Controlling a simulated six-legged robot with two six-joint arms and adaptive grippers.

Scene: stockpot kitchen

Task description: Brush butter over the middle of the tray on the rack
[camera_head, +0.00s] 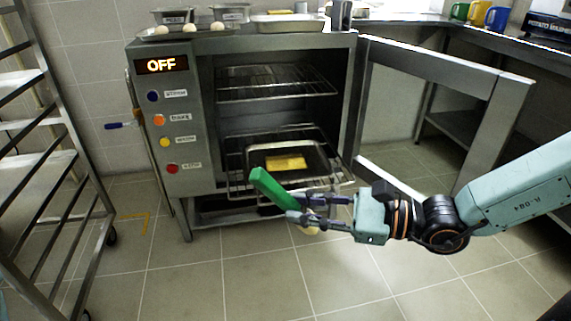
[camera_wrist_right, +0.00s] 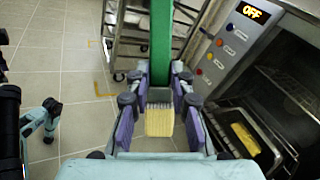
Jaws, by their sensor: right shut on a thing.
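My right gripper (camera_head: 302,208) is shut on a brush with a green handle (camera_head: 270,187), in front of the open oven. In the right wrist view the gripper (camera_wrist_right: 160,88) has its fingers on both sides of the brush, and its pale bristles (camera_wrist_right: 160,121) show between them. The dark tray (camera_head: 318,170) sits on the lower pulled-out rack (camera_head: 236,186), with a yellow patch (camera_head: 286,163) in its middle. The tray also shows in the wrist view (camera_wrist_right: 262,160), apart from the brush.
The oven door (camera_head: 430,73) stands open to the right, near my right arm. The upper rack (camera_head: 275,84) is empty. The display (camera_head: 161,66) reads OFF. A tall metal trolley (camera_head: 50,150) stands at left. Small pans and pale round items sit on the oven top.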

